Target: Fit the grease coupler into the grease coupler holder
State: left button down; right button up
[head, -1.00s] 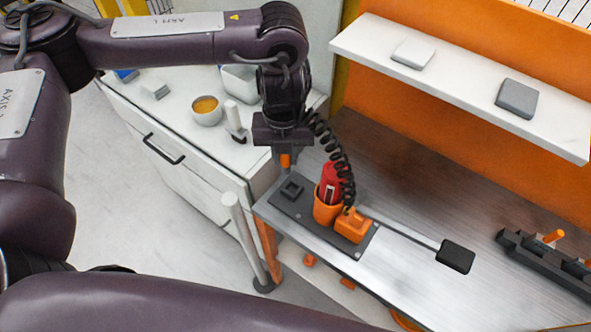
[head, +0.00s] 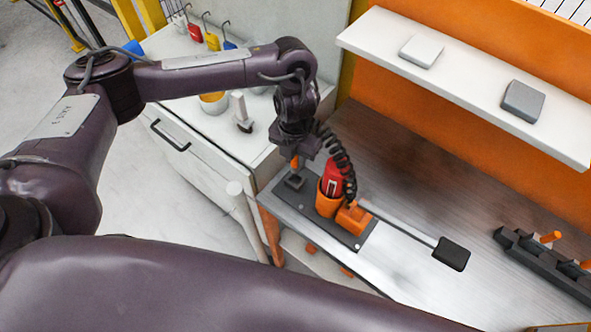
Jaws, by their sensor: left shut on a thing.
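My left gripper (head: 295,154) points down over the left end of a dark base plate on the bench. It is shut on the grease coupler, a small part whose orange end (head: 294,163) shows below the jaws. The rest of the coupler is hidden by the gripper. The grease coupler holder (head: 293,183), a small dark square socket, is on the plate just below the coupler. I cannot tell whether the coupler's tip touches or enters it. My right gripper is not in view.
A red canister (head: 334,177) stands in an orange cup (head: 326,203) right of the holder. A black coiled hose (head: 346,165) hangs close beside my gripper. An orange block (head: 352,218) and a lever with a black pad (head: 451,253) lie farther right. A white shelf (head: 465,85) overhangs the bench.

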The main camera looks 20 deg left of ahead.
aim_at(295, 172)
pick_arm(q)
notch_tip(295, 172, down, 3)
jog(key=shift+f, duration=0.1)
notch_tip(295, 172, down, 3)
jog(key=shift+f+b, duration=0.1)
jog(key=shift+b, duration=0.65)
jog(key=shift+f, duration=0.1)
jog(key=shift+f, duration=0.15)
jog(key=c, duration=1.3)
grip_release()
jog(key=shift+o, duration=0.2)
